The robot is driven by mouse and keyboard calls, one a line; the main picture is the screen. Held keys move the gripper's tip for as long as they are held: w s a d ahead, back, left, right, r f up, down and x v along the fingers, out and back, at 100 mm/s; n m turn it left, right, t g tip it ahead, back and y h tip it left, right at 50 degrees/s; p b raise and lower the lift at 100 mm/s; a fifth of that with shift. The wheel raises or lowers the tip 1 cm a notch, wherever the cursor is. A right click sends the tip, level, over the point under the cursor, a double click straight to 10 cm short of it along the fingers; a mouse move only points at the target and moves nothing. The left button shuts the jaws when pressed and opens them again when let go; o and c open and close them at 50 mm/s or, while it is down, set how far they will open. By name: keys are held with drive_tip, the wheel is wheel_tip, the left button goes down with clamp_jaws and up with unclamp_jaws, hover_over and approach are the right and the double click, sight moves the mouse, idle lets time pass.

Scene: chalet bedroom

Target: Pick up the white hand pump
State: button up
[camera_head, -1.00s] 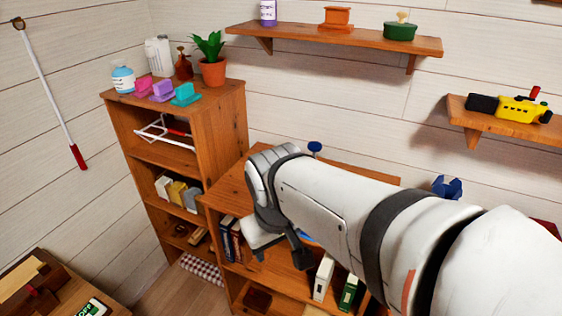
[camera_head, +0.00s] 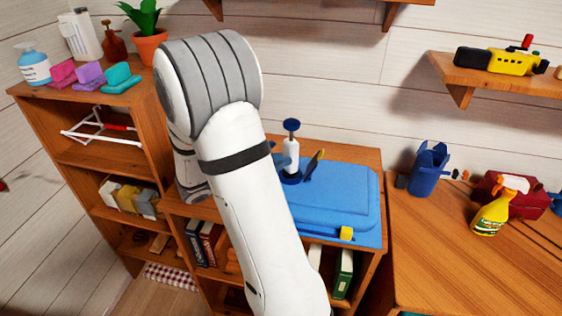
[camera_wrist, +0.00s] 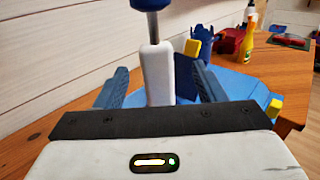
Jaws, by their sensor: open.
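The white hand pump (camera_head: 291,153) stands upright with a blue knob on top and a dark blue foot, at the left end of a blue case on the wooden shelf unit. In the wrist view the pump's white body (camera_wrist: 157,78) and metal rod show upright in the gap between the two fingers. My gripper (camera_wrist: 160,82) is open, with a blue-grey finger on either side of the pump and clear space to each. The pump's foot is hidden behind the gripper's body there.
The blue case (camera_head: 345,190) with a yellow latch fills the shelf top. A dark and yellow piece (camera_head: 315,165) stands close right of the pump. The desk at right holds a blue cup (camera_head: 428,170), a yellow spray bottle (camera_head: 493,208) and a red box (camera_head: 525,198).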

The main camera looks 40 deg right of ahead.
sight(297, 143)
drive_tip(key=d, duration=0.2)
drive_tip(key=d+p, duration=0.1)
drive_tip(key=d, duration=0.2)
drive_tip(key=d+p, duration=0.1)
drive_tip(key=d, duration=0.1)
drive_tip(key=shift+s+d+r, duration=0.1)
drive_tip(key=shift+d+r, duration=0.15)
drive_tip(key=shift+d, duration=0.1)
drive_tip(key=shift+c, duration=0.2)
clamp_jaws()
